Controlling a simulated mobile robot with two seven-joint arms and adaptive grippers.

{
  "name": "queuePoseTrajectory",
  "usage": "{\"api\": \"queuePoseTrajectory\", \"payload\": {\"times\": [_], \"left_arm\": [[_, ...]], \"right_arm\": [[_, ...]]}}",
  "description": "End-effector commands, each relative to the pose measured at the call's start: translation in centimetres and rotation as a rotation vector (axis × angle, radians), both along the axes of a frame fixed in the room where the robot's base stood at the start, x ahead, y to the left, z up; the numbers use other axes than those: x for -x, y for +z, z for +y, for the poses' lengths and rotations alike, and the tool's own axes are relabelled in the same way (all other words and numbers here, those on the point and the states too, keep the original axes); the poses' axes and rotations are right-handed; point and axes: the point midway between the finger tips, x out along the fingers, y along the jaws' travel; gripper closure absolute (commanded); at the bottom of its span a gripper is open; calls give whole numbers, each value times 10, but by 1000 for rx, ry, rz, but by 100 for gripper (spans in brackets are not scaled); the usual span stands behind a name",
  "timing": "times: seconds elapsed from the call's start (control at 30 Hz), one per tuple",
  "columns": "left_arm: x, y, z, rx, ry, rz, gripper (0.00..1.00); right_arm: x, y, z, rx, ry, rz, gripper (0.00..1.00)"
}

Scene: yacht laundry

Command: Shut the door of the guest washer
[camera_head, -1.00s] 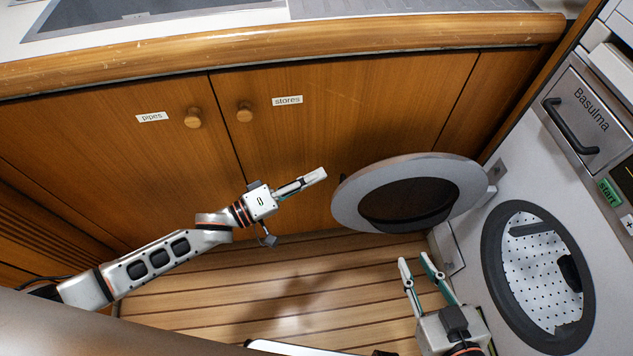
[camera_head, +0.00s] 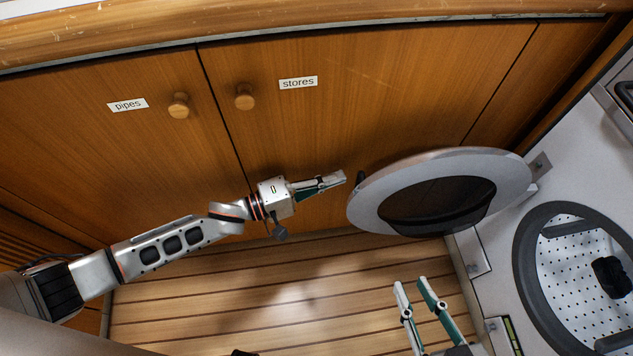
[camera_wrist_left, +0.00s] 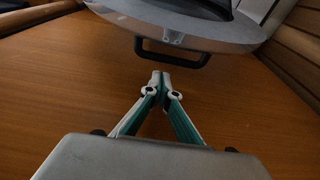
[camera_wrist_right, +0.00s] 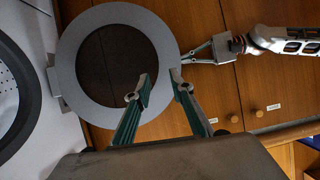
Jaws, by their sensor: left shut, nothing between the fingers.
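The washer door (camera_head: 370,203) is a grey ring with dark glass, swung wide open on its hinge at the right. It also shows in the left wrist view (camera_wrist_left: 200,37), with its dark handle (camera_wrist_left: 172,61), and in the right wrist view (camera_wrist_right: 73,60). The washer's round opening (camera_head: 532,290) has a dark rim and a perforated drum. My left gripper (camera_head: 342,178) is shut and empty, just left of the door's free edge; the left wrist view shows its tips (camera_wrist_left: 160,76) just short of the handle. My right gripper (camera_head: 410,284) is open and empty, below the door.
Wooden cabinet doors labelled pipes (camera_head: 127,104) and stores (camera_head: 298,83), with round knobs (camera_head: 244,97), stand behind my left arm and the door. The slatted floor (camera_head: 230,290) is clear. A dark item (camera_head: 609,277) lies in the drum.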

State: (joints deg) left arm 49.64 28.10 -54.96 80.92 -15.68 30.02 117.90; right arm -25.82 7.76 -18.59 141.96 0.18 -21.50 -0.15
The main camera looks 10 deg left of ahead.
Motion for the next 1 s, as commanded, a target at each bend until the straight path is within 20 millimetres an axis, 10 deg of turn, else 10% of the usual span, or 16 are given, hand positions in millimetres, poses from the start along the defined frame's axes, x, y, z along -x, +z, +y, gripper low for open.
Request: {"api": "queuePoseTrajectory", "payload": {"times": [1.0], "left_arm": [[28,1,-27,0,4,-1,100]], "right_arm": [[-4,7,8,-51,-11,-12,77]]}}
